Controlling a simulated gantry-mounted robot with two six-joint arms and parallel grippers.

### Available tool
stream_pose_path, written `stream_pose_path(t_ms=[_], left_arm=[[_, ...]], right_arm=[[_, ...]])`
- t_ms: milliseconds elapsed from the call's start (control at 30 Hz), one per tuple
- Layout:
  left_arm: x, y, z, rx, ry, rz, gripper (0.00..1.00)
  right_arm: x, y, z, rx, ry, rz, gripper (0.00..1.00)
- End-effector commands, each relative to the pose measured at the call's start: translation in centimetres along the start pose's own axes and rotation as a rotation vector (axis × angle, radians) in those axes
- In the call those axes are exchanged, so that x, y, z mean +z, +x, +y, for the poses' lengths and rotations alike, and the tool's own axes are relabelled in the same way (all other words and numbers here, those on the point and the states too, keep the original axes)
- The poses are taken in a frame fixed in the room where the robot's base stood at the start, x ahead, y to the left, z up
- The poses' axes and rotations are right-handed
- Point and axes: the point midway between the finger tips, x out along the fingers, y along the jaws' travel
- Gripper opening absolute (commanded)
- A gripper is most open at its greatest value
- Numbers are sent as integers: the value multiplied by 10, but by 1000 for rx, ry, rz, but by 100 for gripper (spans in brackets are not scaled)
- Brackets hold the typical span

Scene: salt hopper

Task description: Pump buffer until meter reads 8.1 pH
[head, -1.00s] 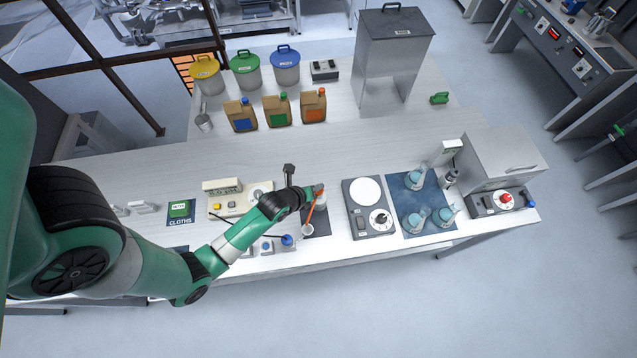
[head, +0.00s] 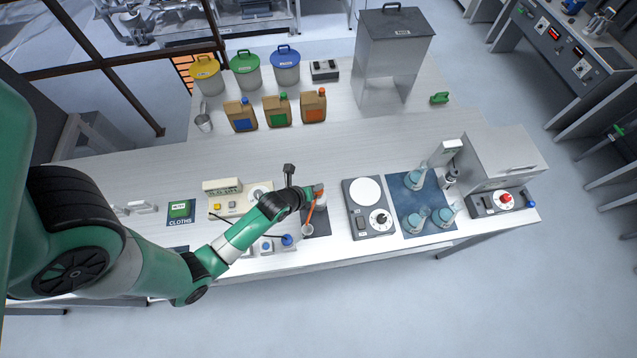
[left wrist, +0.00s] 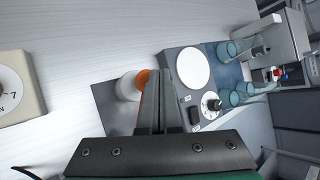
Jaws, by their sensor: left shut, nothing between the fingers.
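The cream meter (head: 222,186) stands left of my left gripper, its display too small to read surely; its dial edge (left wrist: 12,88) shows in the left wrist view. A white pump bottle (left wrist: 127,86) with an orange top (left wrist: 143,78) stands on a dark mat (left wrist: 112,118). In the head view, its orange part (head: 311,212) shows beside my gripper. My left gripper (head: 317,190) is shut and empty, right at the pump top; its fingers (left wrist: 159,78) partly hide it. I cannot tell whether they touch. A small white cup (head: 307,230) stands in front. My right gripper is out of view.
A grey stirrer or hotplate (head: 368,209) stands close to the right. Beyond it, flasks (head: 414,180) stand on a blue mat (head: 407,228). A thin dark post (head: 289,170) rises behind my gripper. Jugs (head: 278,110) stand farther back, with clear bench between.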

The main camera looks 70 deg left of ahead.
Motion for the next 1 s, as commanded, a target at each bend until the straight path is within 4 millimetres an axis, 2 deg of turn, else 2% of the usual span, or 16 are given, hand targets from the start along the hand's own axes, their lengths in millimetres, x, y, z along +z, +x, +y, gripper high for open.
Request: stream_pose_path(t_ms=[733, 1000], left_arm=[[0, 0, 0, 0, 0, 0, 0], [-4, 6, 4, 0, 0, 0, 0]], right_arm=[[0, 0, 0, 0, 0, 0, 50], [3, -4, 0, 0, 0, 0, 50]])
